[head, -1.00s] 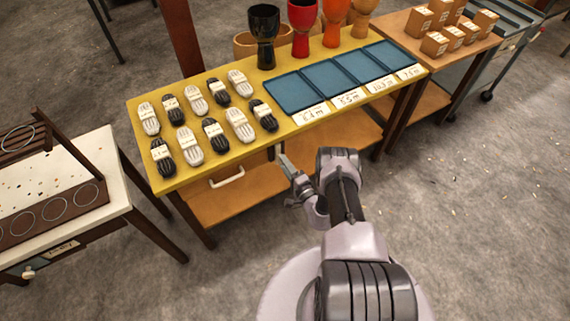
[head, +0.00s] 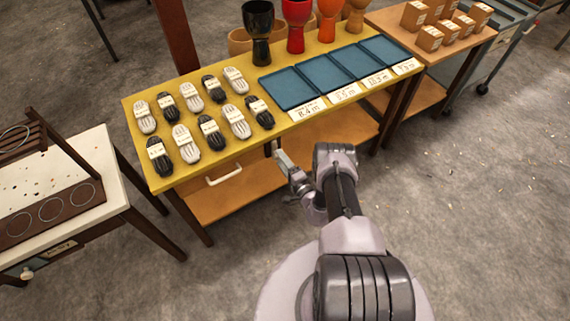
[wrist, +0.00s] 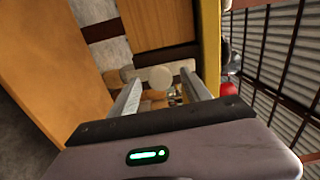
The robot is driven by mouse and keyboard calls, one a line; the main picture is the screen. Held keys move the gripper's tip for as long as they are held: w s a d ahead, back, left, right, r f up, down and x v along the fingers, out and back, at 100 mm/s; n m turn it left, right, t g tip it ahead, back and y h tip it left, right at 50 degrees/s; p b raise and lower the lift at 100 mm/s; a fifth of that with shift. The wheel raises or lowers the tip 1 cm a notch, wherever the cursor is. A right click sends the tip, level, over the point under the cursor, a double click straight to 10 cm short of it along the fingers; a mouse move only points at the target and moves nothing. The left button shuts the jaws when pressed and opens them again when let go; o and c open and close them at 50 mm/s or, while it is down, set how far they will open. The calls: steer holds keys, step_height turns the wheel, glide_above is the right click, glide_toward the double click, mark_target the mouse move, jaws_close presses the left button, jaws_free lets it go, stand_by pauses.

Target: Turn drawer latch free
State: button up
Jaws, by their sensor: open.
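The drawer (head: 205,181), with a white bar handle (head: 224,176), sits under the left part of the yellow table. My gripper (head: 280,158) is beside the table's front edge, right of the drawer. In the wrist view its two fingers are apart, with open space between them (wrist: 160,92). A pale round knob on a cream-coloured bar, which looks like the latch (wrist: 160,77), shows beyond and between the fingertips. I cannot tell whether the fingers touch it. In the head view the latch is too small or hidden to make out.
The yellow table (head: 310,60) holds black and white bundles, blue trays (head: 290,88) and goblet drums (head: 258,30). A lower shelf (head: 215,200) lies beneath it. A white-topped table (head: 110,170) stands at the left. The floor at the right is clear.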

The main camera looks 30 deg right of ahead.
steer(key=s+p, duration=0.3)
steer(key=s, duration=1.4)
steer(key=shift+s+d+p, duration=0.2)
steer(key=shift+d+p, duration=0.1)
steer(key=shift+p, duration=0.1)
